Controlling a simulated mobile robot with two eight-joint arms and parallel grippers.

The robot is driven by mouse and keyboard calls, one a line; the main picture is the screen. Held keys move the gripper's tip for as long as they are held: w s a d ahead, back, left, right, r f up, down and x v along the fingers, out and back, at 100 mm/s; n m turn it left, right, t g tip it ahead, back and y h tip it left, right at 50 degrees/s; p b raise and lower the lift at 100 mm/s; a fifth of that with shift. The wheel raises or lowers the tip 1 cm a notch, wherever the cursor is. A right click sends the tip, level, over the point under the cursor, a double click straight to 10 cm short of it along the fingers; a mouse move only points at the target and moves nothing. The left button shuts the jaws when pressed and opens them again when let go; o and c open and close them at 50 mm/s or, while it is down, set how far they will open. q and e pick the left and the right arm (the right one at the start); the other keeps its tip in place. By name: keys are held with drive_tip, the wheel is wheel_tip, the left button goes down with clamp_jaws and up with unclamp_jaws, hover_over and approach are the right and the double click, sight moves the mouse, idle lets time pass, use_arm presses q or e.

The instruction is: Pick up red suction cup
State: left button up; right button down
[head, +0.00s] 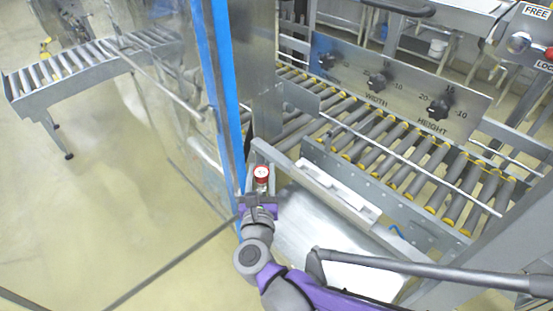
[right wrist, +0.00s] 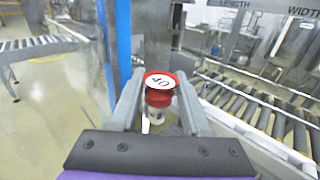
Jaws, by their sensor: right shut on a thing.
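The red suction cup (head: 262,173) has a white top disc with dark marks. It is small in the head view, just beyond my right gripper (head: 260,190). In the right wrist view the red suction cup (right wrist: 160,88) stands between the two grey fingers of my right gripper (right wrist: 158,100), with a clear or whitish part below it. The right gripper is shut on it. The lower end of the cup is partly hidden, and I cannot tell whether it touches anything below. My left gripper is not in view.
A blue post (head: 217,80) and a clear panel stand just left of the cup. A roller conveyor (head: 400,160) with a metal panel of WIDTH and HEIGHT knobs (head: 438,108) lies to the right. Another roller conveyor (head: 75,65) stands at the far left. Open floor (head: 110,200) lies at left.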

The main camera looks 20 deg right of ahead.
drive_tip(key=s+a, duration=0.5)
drive_tip(key=a, duration=0.4)
drive_tip(key=shift+a+r, duration=0.15)
drive_tip(key=shift+r, duration=0.2)
